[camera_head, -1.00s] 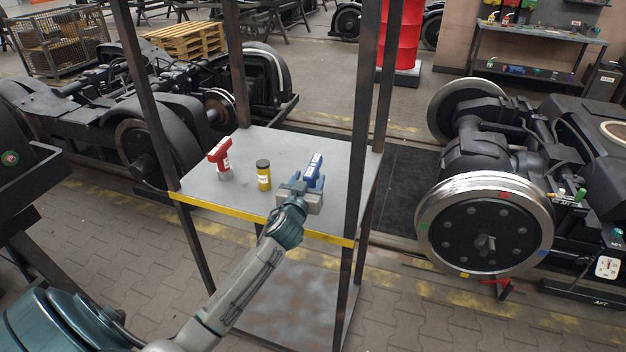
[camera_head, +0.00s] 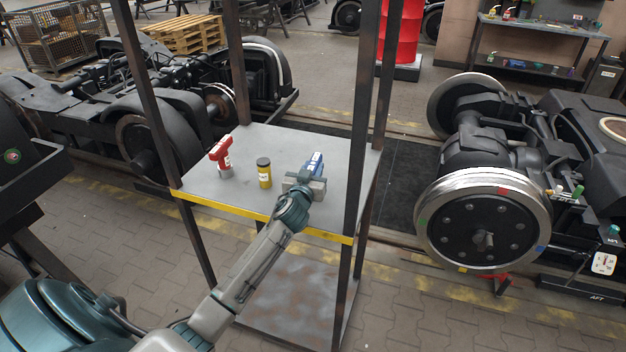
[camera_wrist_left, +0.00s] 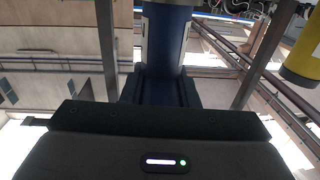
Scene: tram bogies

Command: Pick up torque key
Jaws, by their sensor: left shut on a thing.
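A blue key-like tool (camera_head: 313,163) with a white label stands near the front right of the grey shelf top. A red T-handled tool (camera_head: 220,154) of similar kind, with a grey foot, stands at the left of the shelf. The frames do not tell which one is the torque key. My left gripper (camera_head: 303,181) reaches over the front edge and is shut on the blue tool, hiding its lower part. In the left wrist view the blue body (camera_wrist_left: 166,42) sits between the jaws. I cannot tell whether it is lifted. My right gripper is not in view.
A yellow can with a dark lid (camera_head: 264,173) stands just left of the gripper; it also shows in the left wrist view (camera_wrist_left: 306,55). Dark posts of the rack frame the shelf, one (camera_head: 358,130) close on the right. The yellow front edge (camera_head: 240,212) lies under my arm.

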